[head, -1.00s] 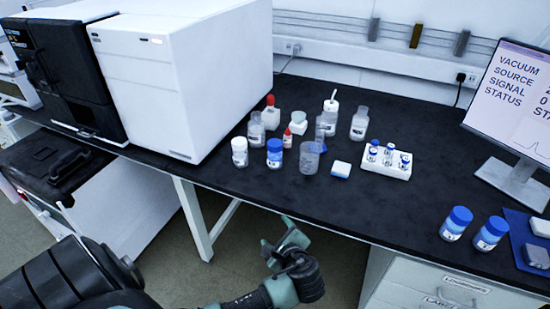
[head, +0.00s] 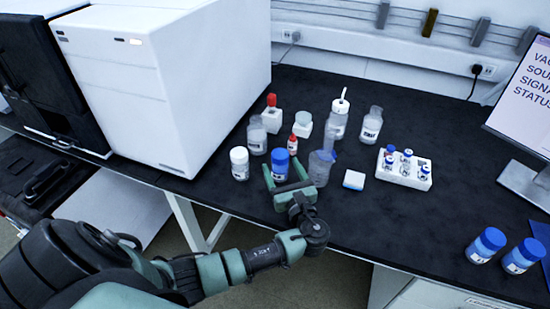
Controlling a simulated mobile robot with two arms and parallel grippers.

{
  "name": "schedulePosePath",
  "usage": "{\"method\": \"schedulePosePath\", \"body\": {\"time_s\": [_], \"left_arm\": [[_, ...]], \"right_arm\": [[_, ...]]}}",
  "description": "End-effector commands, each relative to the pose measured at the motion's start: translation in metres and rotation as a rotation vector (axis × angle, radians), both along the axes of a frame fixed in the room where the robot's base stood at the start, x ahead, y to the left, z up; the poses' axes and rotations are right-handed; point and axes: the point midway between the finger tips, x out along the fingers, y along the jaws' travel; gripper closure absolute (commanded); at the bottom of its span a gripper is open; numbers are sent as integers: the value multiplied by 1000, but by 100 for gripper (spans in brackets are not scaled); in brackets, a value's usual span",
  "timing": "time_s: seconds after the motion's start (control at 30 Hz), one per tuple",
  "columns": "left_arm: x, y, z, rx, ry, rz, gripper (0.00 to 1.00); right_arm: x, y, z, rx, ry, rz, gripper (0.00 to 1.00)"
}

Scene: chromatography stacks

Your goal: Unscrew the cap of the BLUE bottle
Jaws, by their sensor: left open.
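A small bottle with a blue cap (head: 280,164) stands upright in the front row of the bottle group on the black bench. My left gripper (head: 286,170) is open at the near side of this bottle, its fingers pointing toward it. I cannot tell whether the fingers touch it. Two larger blue-capped bottles stand together at the lower right, one (head: 487,245) left of the other (head: 523,256). My right gripper is not in view.
Red-capped and clear bottles stand behind. A white vial rack (head: 404,172) and blue-white block (head: 354,180) lie right. The bench (head: 400,225) is clear at front centre.

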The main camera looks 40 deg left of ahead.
Motion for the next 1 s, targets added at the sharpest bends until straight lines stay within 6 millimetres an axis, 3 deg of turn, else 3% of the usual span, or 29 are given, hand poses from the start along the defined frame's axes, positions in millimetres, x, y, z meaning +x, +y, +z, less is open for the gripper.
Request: {"method": "schedulePosePath", "body": {"time_s": [0.53,0.87,1.0], "left_arm": [[48,49,-3,0,0,3,29],[53,55,-4,-2,0,1,29],[53,55,-4,-2,0,1,65]], "right_arm": [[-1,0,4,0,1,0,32],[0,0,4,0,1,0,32],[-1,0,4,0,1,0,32]]}}
